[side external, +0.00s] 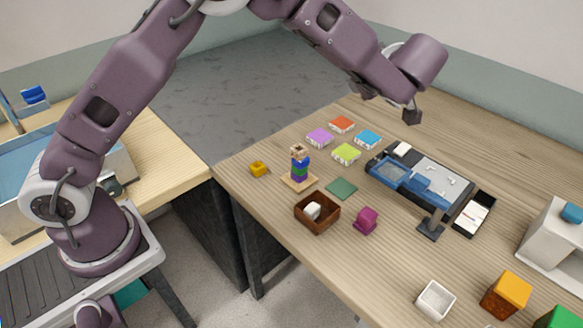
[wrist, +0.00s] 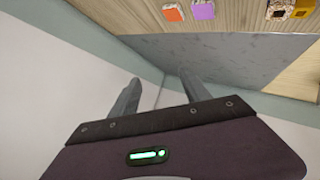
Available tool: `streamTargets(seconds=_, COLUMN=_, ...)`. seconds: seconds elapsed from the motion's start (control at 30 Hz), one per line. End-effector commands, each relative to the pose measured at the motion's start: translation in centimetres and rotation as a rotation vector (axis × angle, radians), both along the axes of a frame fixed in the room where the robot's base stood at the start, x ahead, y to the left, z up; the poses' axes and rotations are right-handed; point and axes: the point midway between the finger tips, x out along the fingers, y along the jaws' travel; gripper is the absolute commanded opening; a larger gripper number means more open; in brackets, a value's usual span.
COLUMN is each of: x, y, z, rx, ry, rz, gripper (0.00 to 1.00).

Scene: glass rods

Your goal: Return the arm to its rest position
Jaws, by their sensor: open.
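My gripper (side external: 411,116) is up in the air above the back part of the wooden table (side external: 262,204), clear of everything on it. In the wrist view its two fingers (wrist: 160,92) stand apart with nothing between them. Behind them are the pale wall and the grey floor. My arm reaches across from the left of the side external view, bent high over the gap between two tables.
The table holds a blue-and-grey device (side external: 421,182), a brown box (side external: 317,212) with a white item, a stacked peg (side external: 300,167), a magenta block (side external: 366,220), several coloured tiles (side external: 346,153), a white cup (side external: 435,300) and an orange block (side external: 506,294). Air around my gripper is free.

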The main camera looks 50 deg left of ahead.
Motion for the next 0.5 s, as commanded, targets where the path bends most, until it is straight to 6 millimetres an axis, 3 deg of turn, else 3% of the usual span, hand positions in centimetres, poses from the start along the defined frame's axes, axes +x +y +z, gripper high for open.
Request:
streamTargets(seconds=0.03, x=1.5, y=-0.1, z=4.7, rx=-0.034, ry=-0.102, rz=-0.117, gripper=0.55)
streamTargets(seconds=0.07, x=2.1, y=-0.6, z=7.5, rx=-0.050, ry=-0.158, rz=-0.209, gripper=0.55)
streamTargets(seconds=0.13, x=1.9, y=-2.0, z=14.3, rx=-0.067, ry=-0.267, rz=-0.448, gripper=0.55)
streamTargets(seconds=0.2, x=-1.5, y=-3.9, z=19.6, rx=-0.049, ry=-0.306, rz=-0.711, gripper=0.55)
streamTargets(seconds=0.23, x=-3.8, y=-4.7, z=20.8, rx=-0.032, ry=-0.294, rz=-0.818, gripper=0.55)
streamTargets(seconds=0.27, x=-6.4, y=-5.2, z=21.3, rx=-0.011, ry=-0.265, rz=-0.918, gripper=0.55)
streamTargets(seconds=0.33, x=-13.3, y=-5.5, z=20.2, rx=0.046, ry=-0.140, rz=-1.106, gripper=0.55)
streamTargets(seconds=0.5, x=-27.5, y=-1.9, z=12.3, rx=0.140, ry=0.253, rz=-1.282, gripper=0.55)
